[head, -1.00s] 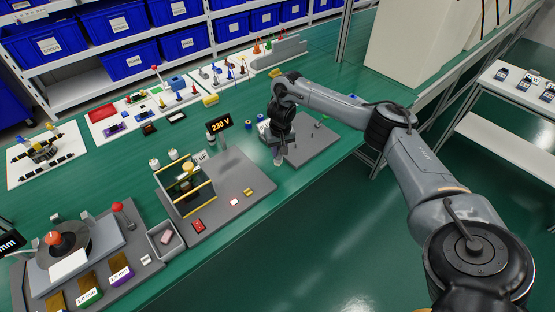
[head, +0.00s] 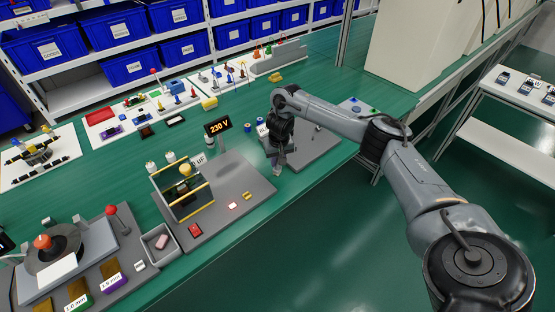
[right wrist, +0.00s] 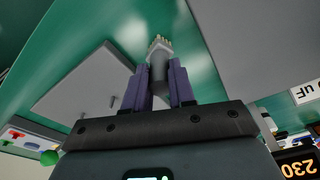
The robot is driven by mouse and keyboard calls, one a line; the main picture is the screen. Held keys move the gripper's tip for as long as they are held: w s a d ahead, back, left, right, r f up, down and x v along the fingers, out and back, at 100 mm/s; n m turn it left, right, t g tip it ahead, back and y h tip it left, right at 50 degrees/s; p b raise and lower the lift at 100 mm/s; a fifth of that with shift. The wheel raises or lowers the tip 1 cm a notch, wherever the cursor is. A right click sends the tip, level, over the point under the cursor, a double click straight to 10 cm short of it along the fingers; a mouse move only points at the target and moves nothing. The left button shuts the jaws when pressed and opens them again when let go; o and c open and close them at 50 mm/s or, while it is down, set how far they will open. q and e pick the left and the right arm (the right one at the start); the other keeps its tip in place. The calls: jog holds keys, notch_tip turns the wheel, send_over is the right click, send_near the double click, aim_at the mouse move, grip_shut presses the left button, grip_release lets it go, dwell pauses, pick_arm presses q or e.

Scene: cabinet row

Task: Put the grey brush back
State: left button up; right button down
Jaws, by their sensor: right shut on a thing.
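My right gripper (right wrist: 160,85) is shut on the grey brush (right wrist: 158,68), with one purple finger on each side of its grey body. The pale bristle end (right wrist: 159,42) points away from the gripper. In the head view my right gripper (head: 278,165) hangs low by the left edge of a grey plate (head: 318,148). The brush is too small there to make out clearly. In the right wrist view the same plate (right wrist: 85,85) lies left of the brush and carries small upright pegs. My left gripper is not in view.
A second grey plate (head: 250,192) with a yellow-edged clear box (head: 185,195) and a 230 V display (head: 217,127) stands left of the gripper. A small grey bin (head: 160,243) is further left. Green bench shows between the plates.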

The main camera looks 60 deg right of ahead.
jog(key=c, duration=0.9)
grip_release()
jog(key=shift+c, duration=0.2)
